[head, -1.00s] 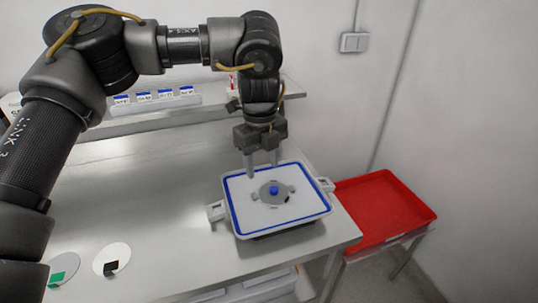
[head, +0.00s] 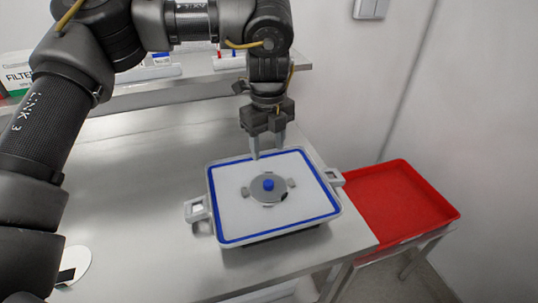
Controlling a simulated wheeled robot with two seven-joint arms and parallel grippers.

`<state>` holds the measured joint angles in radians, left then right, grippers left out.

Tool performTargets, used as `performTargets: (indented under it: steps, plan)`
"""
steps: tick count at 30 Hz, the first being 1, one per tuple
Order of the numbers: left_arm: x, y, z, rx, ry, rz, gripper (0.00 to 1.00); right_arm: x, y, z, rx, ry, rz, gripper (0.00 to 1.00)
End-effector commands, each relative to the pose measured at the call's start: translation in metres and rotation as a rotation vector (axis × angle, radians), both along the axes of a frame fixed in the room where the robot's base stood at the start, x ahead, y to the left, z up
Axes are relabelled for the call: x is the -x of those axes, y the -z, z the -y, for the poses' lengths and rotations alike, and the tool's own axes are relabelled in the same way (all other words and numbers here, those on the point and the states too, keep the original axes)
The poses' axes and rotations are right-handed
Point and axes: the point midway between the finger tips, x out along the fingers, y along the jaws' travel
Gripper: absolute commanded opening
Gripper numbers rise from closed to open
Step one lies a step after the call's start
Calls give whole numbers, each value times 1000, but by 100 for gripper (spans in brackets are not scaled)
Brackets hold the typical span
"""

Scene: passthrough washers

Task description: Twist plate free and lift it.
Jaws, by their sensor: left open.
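A round grey plate (head: 267,195) with a blue knob (head: 268,185) at its centre lies in the middle of a white square panel (head: 240,217) with a blue border and side handles. Small grey tabs sit at the plate's left and right edges, and a dark spot shows at its lower right. My left gripper (head: 268,152) points down over the panel's far edge, behind the knob and apart from it. Its two fingers are spread with nothing between them. My right gripper is not in view.
A red tray (head: 398,205) stands to the right of the steel table (head: 130,180). A white disc with a black patch (head: 74,266) lies at the table's front left. A shelf (head: 125,95) with boxes runs along the back. The table's left middle is clear.

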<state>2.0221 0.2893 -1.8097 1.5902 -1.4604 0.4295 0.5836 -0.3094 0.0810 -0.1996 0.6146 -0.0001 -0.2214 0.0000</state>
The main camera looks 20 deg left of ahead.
Motion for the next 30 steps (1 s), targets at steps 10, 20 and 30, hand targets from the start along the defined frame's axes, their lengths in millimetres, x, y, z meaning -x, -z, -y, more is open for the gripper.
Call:
performTargets:
  steps: [10, 20, 30]
  plan:
    - [0, 14, 1, 0, 3, -2, 51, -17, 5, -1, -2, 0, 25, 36]
    - [0, 67, 1, -2, 3, -4, 51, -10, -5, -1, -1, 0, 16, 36]
    - [0, 109, 2, -1, 4, -2, 51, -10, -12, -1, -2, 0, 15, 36]
